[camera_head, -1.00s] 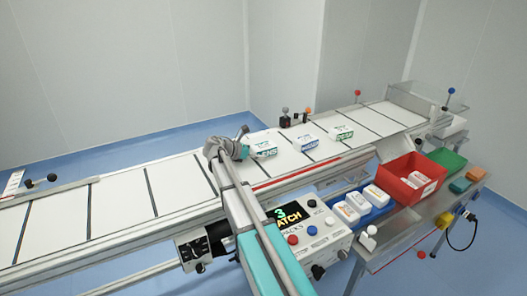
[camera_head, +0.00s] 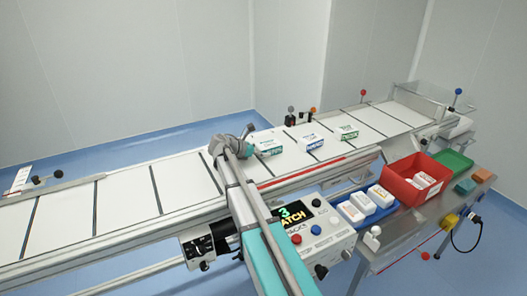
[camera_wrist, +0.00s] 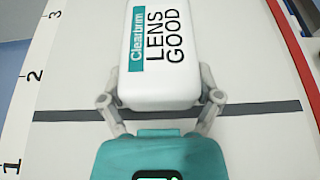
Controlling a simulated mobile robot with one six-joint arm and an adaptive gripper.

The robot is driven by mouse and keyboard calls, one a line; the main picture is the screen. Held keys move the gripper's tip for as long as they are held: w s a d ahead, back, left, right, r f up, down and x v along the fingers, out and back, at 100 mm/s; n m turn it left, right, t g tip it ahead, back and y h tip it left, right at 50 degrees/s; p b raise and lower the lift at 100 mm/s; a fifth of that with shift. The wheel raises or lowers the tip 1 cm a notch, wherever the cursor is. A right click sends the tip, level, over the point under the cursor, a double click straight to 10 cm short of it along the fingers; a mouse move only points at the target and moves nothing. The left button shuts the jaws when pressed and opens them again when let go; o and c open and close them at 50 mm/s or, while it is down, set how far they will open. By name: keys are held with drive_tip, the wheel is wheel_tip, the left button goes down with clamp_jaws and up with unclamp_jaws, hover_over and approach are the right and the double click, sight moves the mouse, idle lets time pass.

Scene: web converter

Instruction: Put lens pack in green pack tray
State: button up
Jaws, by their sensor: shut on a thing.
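The lens pack is a white box with a teal stripe and the words "Clearbrim LENS GOOD" (camera_wrist: 160,50). It is at the conveyor and also shows in the head view (camera_head: 268,148). My gripper (camera_wrist: 162,84) is shut on it, a finger at each long side near its close end. In the head view my gripper (camera_head: 250,137) is at the pack's left side. I cannot tell whether the pack still touches the belt. The green pack tray (camera_head: 455,158) is on the side table at the right and looks empty.
Two other packs, one blue-marked (camera_head: 313,142) and one green-marked (camera_head: 347,132), sit on the belt (camera_head: 130,206). A blue tray (camera_head: 391,211) holds several packs. A red bin (camera_head: 400,188) with packs stands between it and the green tray. A control box (camera_head: 330,235) is in front.

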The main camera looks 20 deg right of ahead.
drive_tip(key=shift+r+p, duration=1.1)
drive_tip(key=shift+r, duration=0.15)
drive_tip(key=s+d+r+p, duration=0.7)
drive_tip(key=s+r+p, duration=0.3)
drive_tip(key=s, duration=0.2)
drive_tip(key=shift+d+r, duration=0.15)
drive_tip(key=shift+d, duration=0.1)
drive_tip(key=shift+r+p, duration=0.2)
drive_tip(key=shift+p, duration=0.15)
drive_tip(key=shift+f, duration=0.1)
